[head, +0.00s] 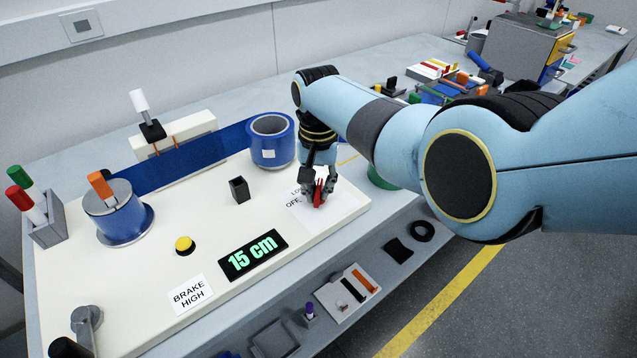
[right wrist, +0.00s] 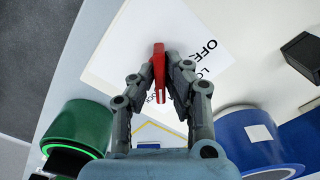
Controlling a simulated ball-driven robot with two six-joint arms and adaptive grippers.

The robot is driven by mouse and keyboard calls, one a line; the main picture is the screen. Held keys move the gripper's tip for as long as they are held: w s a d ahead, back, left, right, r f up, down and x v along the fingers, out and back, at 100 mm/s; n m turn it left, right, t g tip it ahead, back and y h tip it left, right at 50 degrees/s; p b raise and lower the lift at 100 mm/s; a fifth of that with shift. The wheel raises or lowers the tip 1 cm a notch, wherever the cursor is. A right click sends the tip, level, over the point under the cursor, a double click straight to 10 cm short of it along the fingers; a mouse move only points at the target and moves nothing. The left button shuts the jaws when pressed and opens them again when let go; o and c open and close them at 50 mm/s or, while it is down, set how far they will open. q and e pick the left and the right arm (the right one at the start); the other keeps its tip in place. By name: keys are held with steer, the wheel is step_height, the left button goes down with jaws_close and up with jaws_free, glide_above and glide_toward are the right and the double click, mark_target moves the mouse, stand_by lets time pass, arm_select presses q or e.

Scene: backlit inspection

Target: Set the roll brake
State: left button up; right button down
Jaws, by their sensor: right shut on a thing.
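My right gripper (head: 319,188) is shut on the red brake lever (head: 319,197), which stands on a white label plate (head: 340,204) at the right end of the cream board. In the right wrist view the red lever (right wrist: 158,62) sits between the two fingertips (right wrist: 166,72). The plate's words OFF and LO show beside it; the rest of the lettering is hidden behind the gripper. A card (head: 189,295) on the board reads BRAKE HIGH. My left gripper is not in view.
A black display (head: 254,255) reads 15 cm, near a yellow button (head: 184,245) and a small black box (head: 239,189). A green roll (right wrist: 78,135) lies close to the right gripper. A holder with markers (head: 40,220) stands at the left. A lower shelf holds small items.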

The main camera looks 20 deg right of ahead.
mark_target(318, 189)
steer(key=shift+m, duration=1.2)
steer(key=c, duration=1.4)
jaws_free()
step_height(318, 189, up, 12)
